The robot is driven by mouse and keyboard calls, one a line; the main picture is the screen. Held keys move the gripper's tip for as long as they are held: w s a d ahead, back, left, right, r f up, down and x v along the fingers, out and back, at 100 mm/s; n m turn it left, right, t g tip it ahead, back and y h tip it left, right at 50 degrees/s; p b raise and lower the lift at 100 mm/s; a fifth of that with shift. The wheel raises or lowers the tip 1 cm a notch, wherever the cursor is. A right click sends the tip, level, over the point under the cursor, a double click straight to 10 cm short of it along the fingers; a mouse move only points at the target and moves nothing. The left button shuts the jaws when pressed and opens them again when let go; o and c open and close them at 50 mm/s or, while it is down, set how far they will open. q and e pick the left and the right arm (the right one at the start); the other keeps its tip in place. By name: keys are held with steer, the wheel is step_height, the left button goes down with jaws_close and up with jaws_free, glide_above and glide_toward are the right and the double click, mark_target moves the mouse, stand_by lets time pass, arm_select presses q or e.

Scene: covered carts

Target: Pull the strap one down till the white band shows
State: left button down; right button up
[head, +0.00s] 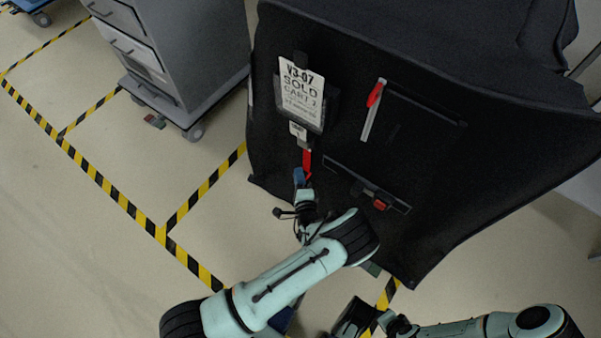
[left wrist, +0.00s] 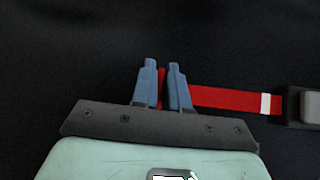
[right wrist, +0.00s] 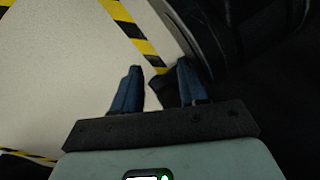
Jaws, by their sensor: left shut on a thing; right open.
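My left gripper (head: 300,178) is shut on a red strap (head: 307,160) that hangs below the sign pouch on the black cart cover. In the left wrist view, the blue fingers (left wrist: 161,78) close around the red strap (left wrist: 225,97). The strap runs right from them to a dark buckle with a grey middle (left wrist: 305,107). A white band (left wrist: 265,103) shows across the strap, close beside the buckle. My right gripper (right wrist: 157,82) is open and empty, low by the floor and the dark cover.
The black cover (head: 440,195) carries a sign reading V3-07 SOLD CART 2 (head: 300,90), a red tab with a pale strip (head: 376,93) and a red-buttoned latch (head: 380,204). A grey drawer cart (head: 195,60) stands at left. Yellow-black tape (head: 165,236) marks the open floor.

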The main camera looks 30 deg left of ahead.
arm_select(q)
steer(key=shift+s+f, duration=0.1)
steer(key=shift+f, duration=0.05)
steer(key=c, duration=1.3)
jaws_free()
steer(key=shift+o, duration=0.2)
steer(key=p+v, duration=0.3)
steer(key=v, duration=1)
steer(key=shift+d, duration=0.15)
arm_select(e)
steer(key=shift+t, duration=0.6)
steer(key=r, duration=0.1)
steer(key=w+a+r, duration=0.1)
steer(key=r, duration=0.1)
steer(key=w+r, duration=0.1)
steer(key=shift+w+a+r, duration=0.15)
steer(key=shift+w+r, duration=0.05)
steer(key=shift+r, duration=0.05)
arm_select(q)
steer(key=shift+s, duration=0.1)
